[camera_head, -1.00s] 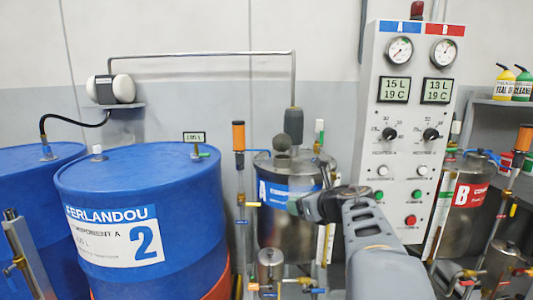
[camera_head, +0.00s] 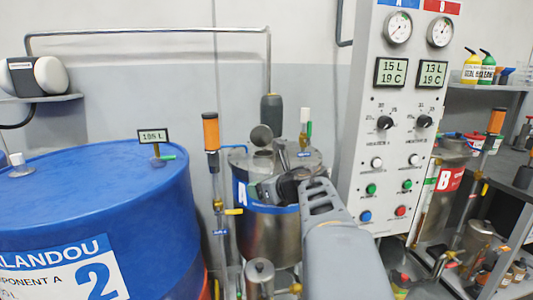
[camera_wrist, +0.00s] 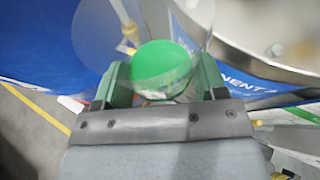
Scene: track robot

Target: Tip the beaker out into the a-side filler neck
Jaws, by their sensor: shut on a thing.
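In the wrist view my gripper (camera_wrist: 162,82), with green finger pads, is shut on the beaker (camera_wrist: 160,62). The beaker appears see-through, with a round green area between the fingers; its tilt and fill level are unclear. In the head view my gripper (camera_head: 268,190) is in front of the steel A tank (camera_head: 262,234) with its blue label; the beaker cannot be made out there. A round grey disc, seemingly the a-side filler neck's cap (camera_head: 262,135), stands up above the tank top. The neck opening is hard to make out. The tank's rim (camera_wrist: 235,55) is at upper right in the wrist view.
A large blue drum (camera_head: 90,190) stands left of the tank. An orange-topped post (camera_head: 211,132) stands between them. The gauge panel (camera_head: 395,150) is close on the right, with the B tank (camera_head: 435,190) beyond. A grey-ended pipe (camera_head: 271,108) rises behind the A tank.

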